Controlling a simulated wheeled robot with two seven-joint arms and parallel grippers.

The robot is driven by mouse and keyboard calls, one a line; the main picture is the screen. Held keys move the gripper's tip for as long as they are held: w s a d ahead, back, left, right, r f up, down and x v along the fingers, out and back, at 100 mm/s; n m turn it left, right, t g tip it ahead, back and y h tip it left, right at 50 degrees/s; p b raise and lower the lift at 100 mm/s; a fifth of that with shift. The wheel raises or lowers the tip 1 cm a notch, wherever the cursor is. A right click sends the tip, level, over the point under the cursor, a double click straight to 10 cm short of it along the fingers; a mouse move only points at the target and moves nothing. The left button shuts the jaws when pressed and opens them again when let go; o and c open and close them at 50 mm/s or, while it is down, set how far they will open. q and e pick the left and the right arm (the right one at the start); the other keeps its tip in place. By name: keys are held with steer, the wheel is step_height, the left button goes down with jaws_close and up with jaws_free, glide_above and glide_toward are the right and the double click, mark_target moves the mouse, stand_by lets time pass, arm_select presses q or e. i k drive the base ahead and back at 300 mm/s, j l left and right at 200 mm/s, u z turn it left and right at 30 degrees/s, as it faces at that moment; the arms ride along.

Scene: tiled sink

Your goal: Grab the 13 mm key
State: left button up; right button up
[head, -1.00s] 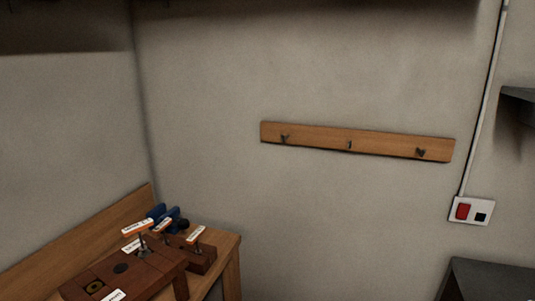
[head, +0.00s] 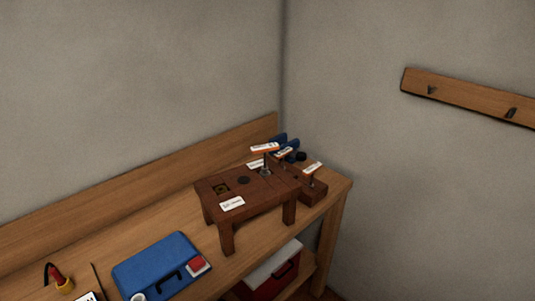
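One key (head: 264,148) stands in a dark wooden stand (head: 268,197) with short legs. Another key (head: 312,168) stands in a lower wooden block (head: 313,192) at its right, and a third handle (head: 284,152) shows between them. The label writing is too small to read, so I cannot tell which is the 13 mm key. Neither of my grippers is in view.
The wooden workbench (head: 180,221) runs along the left wall into the corner. A blue case (head: 150,263) lies at its front. A red-and-white box (head: 272,275) sits on the shelf below. A hook rail (head: 470,98) hangs on the right wall.

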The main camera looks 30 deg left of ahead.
mark_target(263, 148)
steer(key=i+l+u, duration=0.35)
steer(key=l, duration=0.3)
steer(key=i+l+u, duration=0.2)
steer(key=l, duration=0.15)
steer(key=l+u, duration=0.15)
steer(key=l, duration=0.25)
